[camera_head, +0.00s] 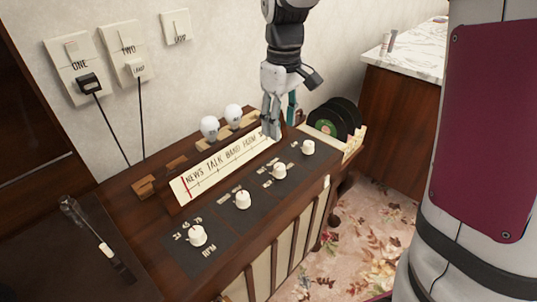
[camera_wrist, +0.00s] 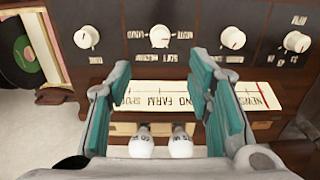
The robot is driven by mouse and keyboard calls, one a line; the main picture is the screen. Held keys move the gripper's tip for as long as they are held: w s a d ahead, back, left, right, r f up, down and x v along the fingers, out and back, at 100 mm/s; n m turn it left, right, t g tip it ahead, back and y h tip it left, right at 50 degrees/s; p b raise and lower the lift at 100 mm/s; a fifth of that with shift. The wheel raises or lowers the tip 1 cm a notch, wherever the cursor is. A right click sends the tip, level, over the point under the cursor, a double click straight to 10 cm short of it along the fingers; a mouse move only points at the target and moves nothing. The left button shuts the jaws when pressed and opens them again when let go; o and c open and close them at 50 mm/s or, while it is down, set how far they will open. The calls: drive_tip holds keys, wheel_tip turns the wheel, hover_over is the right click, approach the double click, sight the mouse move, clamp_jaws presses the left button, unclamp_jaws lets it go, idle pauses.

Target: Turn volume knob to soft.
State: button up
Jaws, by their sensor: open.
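A wooden radio console (camera_head: 150,235) carries a row of white knobs on its dark panel. They are a near-left knob marked RPM (camera_head: 198,236), a second knob (camera_head: 243,200), a third knob (camera_head: 279,171) and a far-right knob (camera_head: 308,147). My gripper (camera_head: 281,122) is open and empty above the back right of the console. In the wrist view, my fingers (camera_wrist: 160,72) spread over the dial strip, with the third knob (camera_wrist: 160,36) just beyond them and the far-right knob (camera_wrist: 87,37) to the left.
A lettered dial strip (camera_head: 215,172) rises behind the knobs, with two white bulbs (camera_head: 210,127) behind it. Records (camera_head: 330,122) stand at the console's right end. A marble-topped cabinet (camera_head: 415,55) stands right.

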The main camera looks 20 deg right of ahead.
sight(280, 166)
wheel_tip(280, 166, down, 14)
drive_tip(key=b, duration=0.4)
drive_tip(key=shift+r, duration=0.2)
drive_tip(key=shift+c, duration=0.6)
clamp_jaws()
